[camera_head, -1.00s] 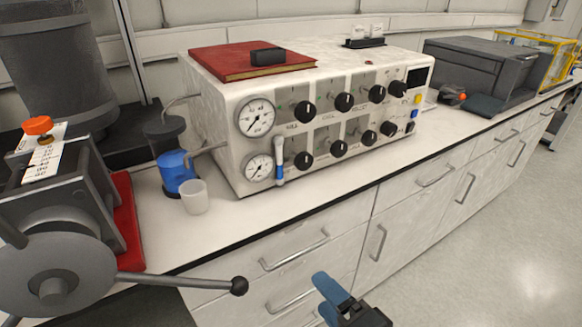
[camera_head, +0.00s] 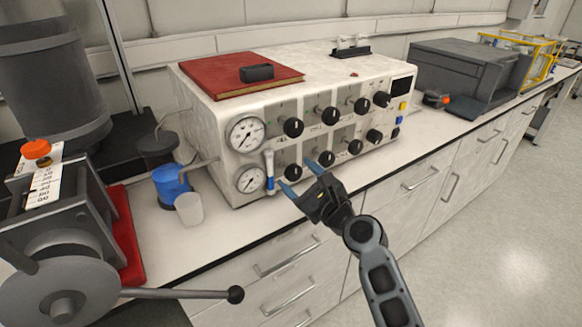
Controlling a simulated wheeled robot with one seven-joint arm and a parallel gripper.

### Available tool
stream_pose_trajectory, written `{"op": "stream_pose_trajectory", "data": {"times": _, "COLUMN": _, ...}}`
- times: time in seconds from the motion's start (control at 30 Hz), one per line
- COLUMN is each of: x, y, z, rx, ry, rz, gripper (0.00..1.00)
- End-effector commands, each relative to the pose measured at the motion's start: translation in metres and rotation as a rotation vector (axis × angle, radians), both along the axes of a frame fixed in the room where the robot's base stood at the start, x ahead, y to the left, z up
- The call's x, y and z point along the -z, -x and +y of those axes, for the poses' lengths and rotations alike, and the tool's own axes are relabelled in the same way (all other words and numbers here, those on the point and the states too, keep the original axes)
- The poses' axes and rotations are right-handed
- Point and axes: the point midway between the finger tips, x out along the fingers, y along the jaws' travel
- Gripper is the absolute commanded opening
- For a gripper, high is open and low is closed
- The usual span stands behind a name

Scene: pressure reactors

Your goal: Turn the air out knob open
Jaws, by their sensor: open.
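The white control box (camera_head: 222,147) stands on the bench with two rows of black knobs on its front. The upper row holds several knobs, the leftmost upper knob (camera_head: 293,127) beside the upper gauge (camera_head: 245,133). The lower row has a leftmost knob (camera_head: 293,172) and a second knob (camera_head: 326,159). The labels are too small to read, so I cannot tell which is the air out knob. My gripper (camera_head: 299,177) is open and empty, its blue fingertips in front of the lower left knobs. I cannot tell whether a fingertip touches the panel.
A blue and white handle (camera_head: 269,172) hangs beside the lower gauge (camera_head: 250,179). A white cup (camera_head: 189,209) and blue container (camera_head: 170,184) stand left of the box. A long lever with a black ball (camera_head: 235,295) juts out at the lower left. The floor at right is clear.

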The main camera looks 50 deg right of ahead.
Motion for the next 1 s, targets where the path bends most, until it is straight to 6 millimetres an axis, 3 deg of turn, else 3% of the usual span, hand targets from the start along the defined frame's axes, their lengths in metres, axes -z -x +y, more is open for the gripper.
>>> {"op": "stream_pose_trajectory", "data": {"times": 0.23, "x": -0.001, "y": -0.028, "z": -0.008, "rx": -0.001, "ry": 0.003, "rz": 0.001, "gripper": 0.72}}
{"op": "stream_pose_trajectory", "data": {"times": 0.6, "x": 0.0, "y": -0.034, "z": -0.009, "rx": 0.0, "ry": 0.003, "rz": 0.002, "gripper": 0.72}}
{"op": "stream_pose_trajectory", "data": {"times": 1.0, "x": 0.0, "y": -0.034, "z": -0.009, "rx": 0.0, "ry": 0.003, "rz": 0.002, "gripper": 0.34}}
